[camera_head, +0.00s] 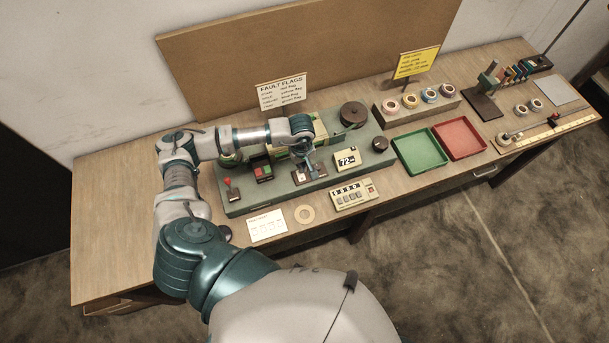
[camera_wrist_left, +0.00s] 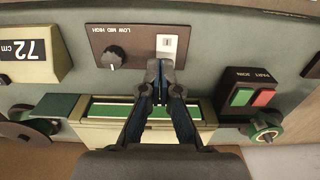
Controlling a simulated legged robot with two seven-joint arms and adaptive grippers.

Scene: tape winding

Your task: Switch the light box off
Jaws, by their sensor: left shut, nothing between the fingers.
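The light box appears to be the cream housing with a green and white window, in the left wrist view (camera_wrist_left: 98,110) and partly behind my arm in the head view (camera_head: 283,153). Near it is a brown panel with a dark knob (camera_wrist_left: 113,57) marked LOW, MID, HIGH and a white rocker switch (camera_wrist_left: 172,44). My left gripper (camera_head: 310,171) is over this panel. In the left wrist view its closed, empty fingertips (camera_wrist_left: 161,66) are at the lower edge of the white switch; contact cannot be told. My right gripper is not in view.
A 72 cm display (camera_head: 347,159) and a red and green button box (camera_head: 262,168) flank the panel on the green machine base (camera_head: 235,205). A red lever (camera_head: 229,186) stands at left. Green (camera_head: 419,150) and red trays (camera_head: 459,138) lie at right. The table's left end is clear.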

